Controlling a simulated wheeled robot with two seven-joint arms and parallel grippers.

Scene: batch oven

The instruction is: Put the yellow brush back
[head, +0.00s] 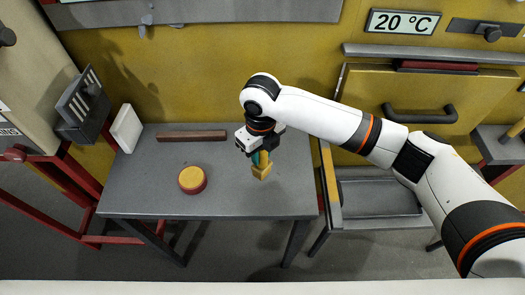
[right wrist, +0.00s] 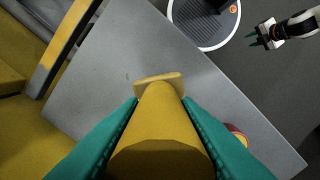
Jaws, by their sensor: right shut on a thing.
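The yellow brush (head: 262,168) is in my right gripper (head: 259,158), above the right part of the grey table (head: 240,205). In the right wrist view the brush's yellow body (right wrist: 160,120) lies between the two teal fingers, with its paler flat end (right wrist: 158,78) pointing away from the gripper. I cannot tell how far that end is from the tabletop. My left gripper (right wrist: 256,38) shows small at the upper right of the right wrist view, away from the table, with its teal fingers apart and nothing between them. It is outside the head view.
A round red block with a yellow top (head: 192,180) sits on the table left of the brush. A dark brown bar (head: 192,136) lies along the back edge, and a white panel (head: 127,128) stands at the back left corner. A grey tray (head: 375,195) is to the right.

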